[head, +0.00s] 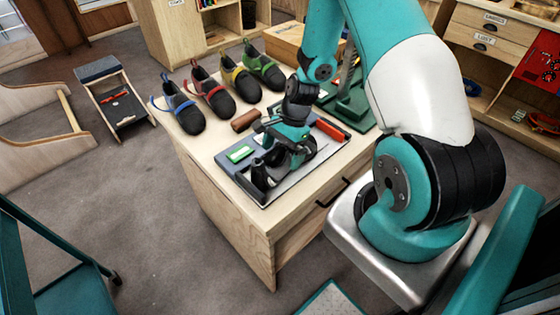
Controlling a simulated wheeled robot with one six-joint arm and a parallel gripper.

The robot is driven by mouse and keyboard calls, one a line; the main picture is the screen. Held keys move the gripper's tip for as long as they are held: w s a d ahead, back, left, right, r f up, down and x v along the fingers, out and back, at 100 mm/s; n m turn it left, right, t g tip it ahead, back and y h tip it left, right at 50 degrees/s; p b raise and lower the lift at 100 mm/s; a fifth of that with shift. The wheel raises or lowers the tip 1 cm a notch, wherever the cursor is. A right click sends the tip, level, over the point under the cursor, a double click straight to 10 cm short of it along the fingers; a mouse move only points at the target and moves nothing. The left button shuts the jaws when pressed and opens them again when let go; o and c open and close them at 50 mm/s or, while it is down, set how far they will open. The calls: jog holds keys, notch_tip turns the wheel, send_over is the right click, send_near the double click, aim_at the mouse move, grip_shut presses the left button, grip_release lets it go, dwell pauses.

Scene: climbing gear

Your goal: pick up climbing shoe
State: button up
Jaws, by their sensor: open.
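Several dark climbing shoes stand in a row along the back of the wooden workbench (222,195). They differ by trim: a blue-trimmed shoe (186,112), a red-trimmed shoe (214,95), a yellow-trimmed shoe (243,83) and a green-trimmed shoe (267,70). My gripper (277,172) is open and reaches down over a dark mat or tray (268,201) at the bench's front. A dark shape, perhaps another shoe, is under and between its fingers. My gripper hides much of it, and I cannot tell whether they touch.
On the mat lie a green-and-white block (239,154) and a red tool (331,130). A brown roll (245,121) lies behind the mat. A green stand (350,100) and a wooden box (283,43) are at the bench's back right.

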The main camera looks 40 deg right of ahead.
jog(key=shift+x, duration=1)
jog(key=shift+c, duration=0.2)
jog(key=c, duration=1.1)
jog(key=shift+c, duration=0.2)
notch_tip(320, 180, up, 20)
jog(key=b, duration=0.1)
